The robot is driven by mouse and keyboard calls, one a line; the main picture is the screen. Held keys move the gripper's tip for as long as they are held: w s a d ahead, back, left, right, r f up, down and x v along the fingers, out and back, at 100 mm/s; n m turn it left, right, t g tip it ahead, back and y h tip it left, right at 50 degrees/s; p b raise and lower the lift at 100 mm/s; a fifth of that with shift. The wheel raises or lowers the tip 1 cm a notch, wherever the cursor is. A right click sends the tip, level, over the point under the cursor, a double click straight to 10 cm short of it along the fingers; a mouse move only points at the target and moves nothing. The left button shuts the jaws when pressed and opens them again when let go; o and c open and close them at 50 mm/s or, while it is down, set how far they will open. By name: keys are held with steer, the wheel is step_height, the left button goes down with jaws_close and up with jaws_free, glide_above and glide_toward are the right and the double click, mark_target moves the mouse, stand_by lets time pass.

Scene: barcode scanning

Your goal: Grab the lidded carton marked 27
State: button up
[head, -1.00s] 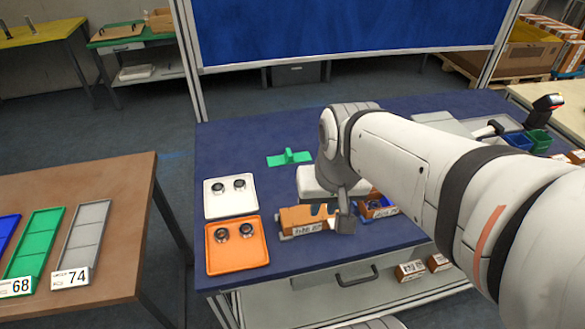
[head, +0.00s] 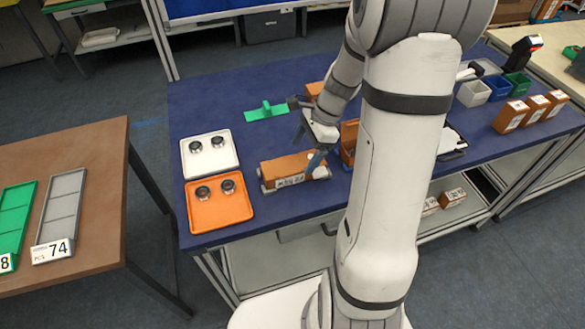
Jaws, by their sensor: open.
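A brown lidded carton (head: 287,169) lies on the blue table, right of the orange tray. A white label is on its front side, but its print is too small to read as 27. My gripper (head: 311,148) is open at the carton's right end, with a dark finger reaching down close to that end. I cannot tell whether it touches. A brown open-topped box (head: 349,138) stands just right of the gripper, partly hidden by my arm.
A white tray (head: 209,171) and an orange tray (head: 219,218), each with two round dark parts, sit left. A green piece (head: 266,111) lies behind. Another brown carton (head: 315,89) is farther back. Several labelled cartons (head: 509,116) stand at the right.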

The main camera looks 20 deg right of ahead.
mark_target(295, 163)
steer(key=x, duration=0.6)
steer(key=shift+w+a+f, duration=0.1)
steer(key=shift+w+a, duration=0.05)
steer(key=shift+a, duration=0.15)
steer(key=shift+c, duration=0.2)
steer(key=c, duration=1)
